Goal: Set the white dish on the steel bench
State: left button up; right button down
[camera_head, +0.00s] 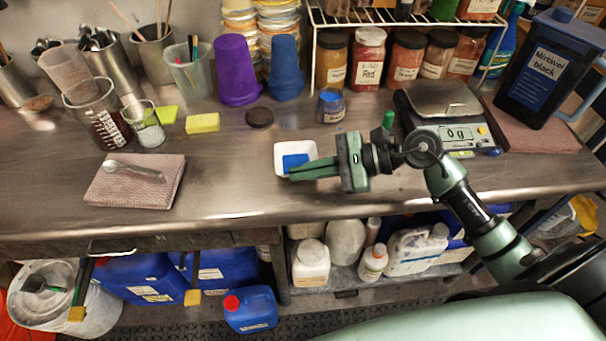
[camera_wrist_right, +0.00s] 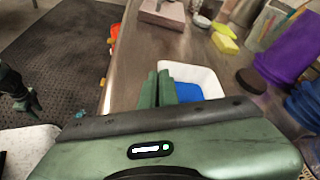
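The white dish (camera_head: 282,151) is a small square tub with blue material inside, at the middle of the steel bench (camera_head: 232,190). It also shows in the right wrist view (camera_wrist_right: 205,76). My right gripper (camera_head: 293,174) reaches in from the right with its fingers at the dish's near side. In the right wrist view its fingers (camera_wrist_right: 157,88) are close together at the dish's wall, which seems to be between them. I cannot tell whether the dish touches the bench.
A scale (camera_head: 450,125) stands right of the dish. A folded cloth (camera_head: 130,190) with a spoon is at left. The bench between cloth and dish is clear.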

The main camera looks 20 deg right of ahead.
jog(key=shift+f, duration=0.8)
jog(key=shift+f, duration=0.2)
jog(key=c, duration=1.7)
grip_release()
jog(key=shift+r, duration=0.1)
